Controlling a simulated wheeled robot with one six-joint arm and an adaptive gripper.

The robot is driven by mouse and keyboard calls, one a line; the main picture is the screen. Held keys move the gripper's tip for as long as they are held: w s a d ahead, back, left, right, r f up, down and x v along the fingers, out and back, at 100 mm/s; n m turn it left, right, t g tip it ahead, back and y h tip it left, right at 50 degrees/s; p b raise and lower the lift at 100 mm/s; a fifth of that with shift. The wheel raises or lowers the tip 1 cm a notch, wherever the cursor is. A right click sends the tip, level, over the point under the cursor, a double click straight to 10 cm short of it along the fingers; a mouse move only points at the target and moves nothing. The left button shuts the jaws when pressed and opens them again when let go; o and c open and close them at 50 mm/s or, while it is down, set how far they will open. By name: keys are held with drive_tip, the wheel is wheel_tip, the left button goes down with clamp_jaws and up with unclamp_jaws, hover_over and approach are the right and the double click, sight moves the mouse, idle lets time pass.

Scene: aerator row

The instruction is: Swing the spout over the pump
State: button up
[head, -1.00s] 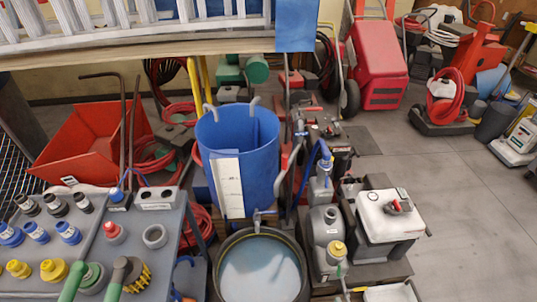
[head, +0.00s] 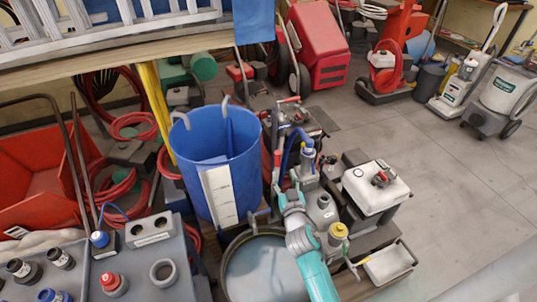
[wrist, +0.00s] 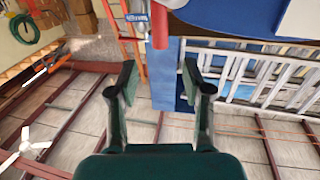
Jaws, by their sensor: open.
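In the head view a slim grey upright with a red handle (head: 277,160) stands right of the blue tub. It may be the spout, but I cannot tell for sure. A grey pump-like unit (head: 307,172) with a blue hose stands just right of it. My teal arm reaches up from below towards these parts, and my gripper is hard to make out there. In the wrist view my gripper (wrist: 160,82) is open, its dark fingers apart with nothing between them. A red bar (wrist: 160,25) shows beyond the fingers, towards the top.
The blue tub (head: 222,160) stands behind a round basin of cloudy water (head: 258,270). A white box (head: 375,187) and a yellow-capped grey container (head: 337,235) stand at right. A grey bench (head: 150,265) with fittings is at lower left.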

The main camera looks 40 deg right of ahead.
sight(278, 157)
drive_tip(key=x, duration=1)
drive_tip(key=shift+w+d, duration=0.15)
drive_tip(key=shift+w, duration=0.15)
clamp_jaws()
